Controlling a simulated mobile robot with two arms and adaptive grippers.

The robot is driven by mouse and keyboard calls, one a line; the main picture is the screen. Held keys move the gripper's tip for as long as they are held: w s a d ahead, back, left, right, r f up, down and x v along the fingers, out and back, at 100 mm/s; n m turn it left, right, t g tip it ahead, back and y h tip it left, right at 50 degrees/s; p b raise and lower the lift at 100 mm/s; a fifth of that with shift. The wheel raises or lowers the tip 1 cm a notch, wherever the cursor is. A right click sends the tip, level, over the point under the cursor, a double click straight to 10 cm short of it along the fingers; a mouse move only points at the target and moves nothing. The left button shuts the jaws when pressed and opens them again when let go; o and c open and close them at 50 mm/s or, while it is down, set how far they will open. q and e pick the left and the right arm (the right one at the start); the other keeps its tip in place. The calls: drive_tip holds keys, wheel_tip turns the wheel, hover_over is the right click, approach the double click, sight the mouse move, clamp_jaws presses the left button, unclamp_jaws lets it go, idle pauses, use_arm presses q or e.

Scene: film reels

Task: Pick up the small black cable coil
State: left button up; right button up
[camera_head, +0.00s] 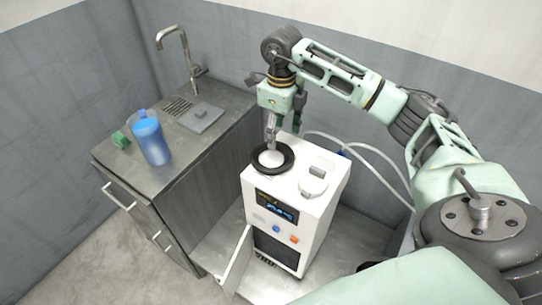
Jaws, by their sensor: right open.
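A black ring (273,158), the only thing here that looks like the small black cable coil, sits on top of the white machine (264,185) at its left. A pale round part shows inside the ring; I cannot tell whether the ring is loose or part of the machine. My right gripper (284,136) points down over the back of the machine top. Its fingers are apart, with nothing seen between them. The left finger appears just above the ring's back edge; I cannot tell whether it touches. My left gripper is not in view.
A pale lid with a raised handle (315,180) is right of the ring. A panel door (236,262) stands open at the machine's front. Pale hoses (375,152) run behind it. The counter (150,183) at left holds a blue jug (152,143), a tap and a green item.

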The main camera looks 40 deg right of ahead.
sight(278, 145)
wheel_tip(278, 145, down, 4)
drive_tip(key=shift+a+r+p, duration=0.1)
drive_tip(key=shift+p, duration=0.65)
drive_tip(key=shift+w+f, duration=0.1)
drive_tip(key=shift+f, duration=0.4)
clamp_jaws()
